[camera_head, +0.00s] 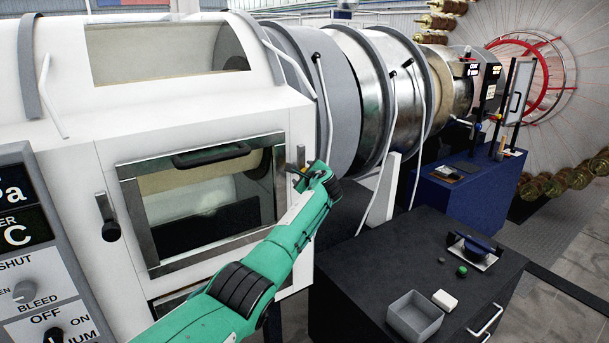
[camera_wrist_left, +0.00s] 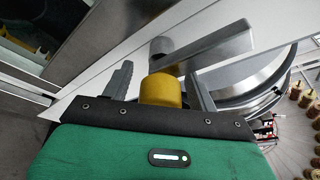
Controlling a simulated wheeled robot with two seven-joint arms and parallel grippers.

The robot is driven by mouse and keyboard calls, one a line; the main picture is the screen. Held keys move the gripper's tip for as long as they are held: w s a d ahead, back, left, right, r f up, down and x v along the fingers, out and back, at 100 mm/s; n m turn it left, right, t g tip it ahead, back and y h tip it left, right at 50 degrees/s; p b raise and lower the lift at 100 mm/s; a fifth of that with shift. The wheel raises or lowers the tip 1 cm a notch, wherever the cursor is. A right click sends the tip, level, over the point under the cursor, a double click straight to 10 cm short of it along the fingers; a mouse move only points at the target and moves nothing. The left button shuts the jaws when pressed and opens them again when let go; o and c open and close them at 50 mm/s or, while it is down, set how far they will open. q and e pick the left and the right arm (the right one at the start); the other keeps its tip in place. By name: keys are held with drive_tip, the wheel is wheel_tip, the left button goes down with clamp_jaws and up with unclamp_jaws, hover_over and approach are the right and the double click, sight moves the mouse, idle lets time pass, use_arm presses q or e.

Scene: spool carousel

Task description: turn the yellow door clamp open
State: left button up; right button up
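The yellow clamp piece (camera_wrist_left: 162,90) shows in the left wrist view as a short yellow cylinder, with a grey knob (camera_wrist_left: 161,48) and a grey metal bar (camera_wrist_left: 222,45) beyond it. My left gripper (camera_wrist_left: 157,84) has its two fingers apart, one on each side of the yellow piece. A gap shows at the left finger; I cannot tell whether the right finger touches. In the head view my left gripper (camera_head: 298,170) is at the right edge of the framed door (camera_head: 270,205), where it partly hides the clamp. The door looks closed. My right gripper is not in view.
A control panel (camera_head: 38,270) stands at the left. A dark cabinet (camera_head: 370,280) at the right carries a grey bin (camera_head: 414,318), a white block (camera_head: 445,300) and a green knob (camera_head: 461,271).

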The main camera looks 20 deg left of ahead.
use_arm(q)
drive_tip(key=shift+d, duration=0.2)
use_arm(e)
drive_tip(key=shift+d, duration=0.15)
use_arm(q)
drive_tip(key=shift+s+d, duration=0.3)
drive_tip(key=b+v, duration=0.4)
drive_tip(key=v, duration=0.8)
drive_tip(key=shift+s, duration=0.4)
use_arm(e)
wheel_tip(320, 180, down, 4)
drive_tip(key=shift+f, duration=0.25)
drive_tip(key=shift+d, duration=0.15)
